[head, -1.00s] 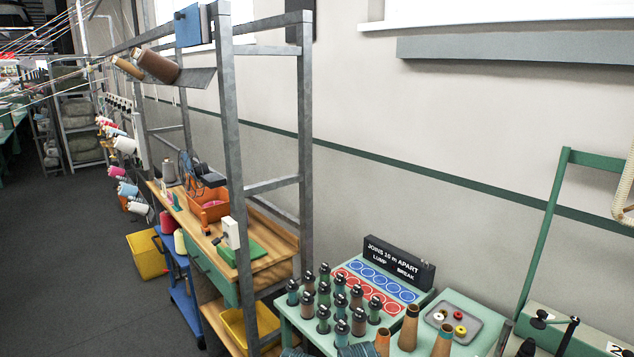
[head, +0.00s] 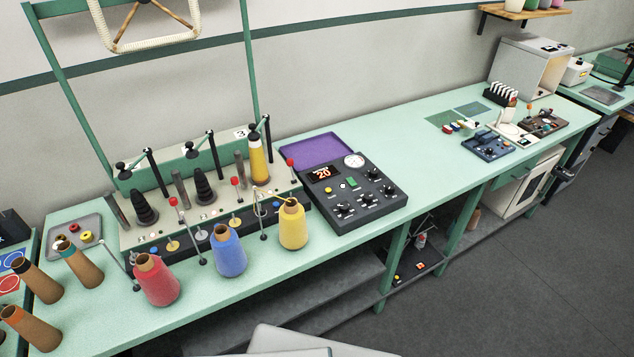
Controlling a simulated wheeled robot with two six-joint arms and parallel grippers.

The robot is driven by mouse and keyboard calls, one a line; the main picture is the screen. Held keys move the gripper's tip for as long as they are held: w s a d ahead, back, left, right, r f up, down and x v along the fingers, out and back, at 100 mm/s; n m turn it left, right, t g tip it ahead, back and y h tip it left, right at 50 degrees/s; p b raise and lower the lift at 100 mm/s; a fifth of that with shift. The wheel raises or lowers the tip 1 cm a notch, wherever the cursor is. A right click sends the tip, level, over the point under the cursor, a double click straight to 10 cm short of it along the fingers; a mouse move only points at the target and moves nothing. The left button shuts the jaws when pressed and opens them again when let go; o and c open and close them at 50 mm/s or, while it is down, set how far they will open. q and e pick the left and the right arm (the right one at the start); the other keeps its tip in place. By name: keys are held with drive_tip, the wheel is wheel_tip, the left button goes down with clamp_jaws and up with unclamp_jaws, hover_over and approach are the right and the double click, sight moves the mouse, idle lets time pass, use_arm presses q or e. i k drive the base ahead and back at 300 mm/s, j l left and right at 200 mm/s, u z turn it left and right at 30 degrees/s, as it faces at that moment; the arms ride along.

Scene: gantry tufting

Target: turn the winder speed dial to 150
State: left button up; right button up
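A dark control box (head: 352,195) sits on the green bench beside the winder (head: 200,215). Its red-lit display (head: 321,173) seems to read 20. A round white gauge (head: 354,160) stands at its back edge. Several black knobs with pale markings are on its top, among them a front left knob (head: 345,209), a middle knob (head: 367,198) and a right knob (head: 388,189). Their labels are too small to read, so I cannot tell which one is the speed dial. Neither of my grippers is in view.
Red (head: 157,284), blue (head: 228,252) and yellow (head: 293,226) yarn cones stand in front of the winder. A purple tray (head: 309,148) lies behind the box. The bench (head: 420,165) is clear just right of the box.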

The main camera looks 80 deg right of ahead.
sight(367, 198)
drive_tip(key=z, duration=2.9)
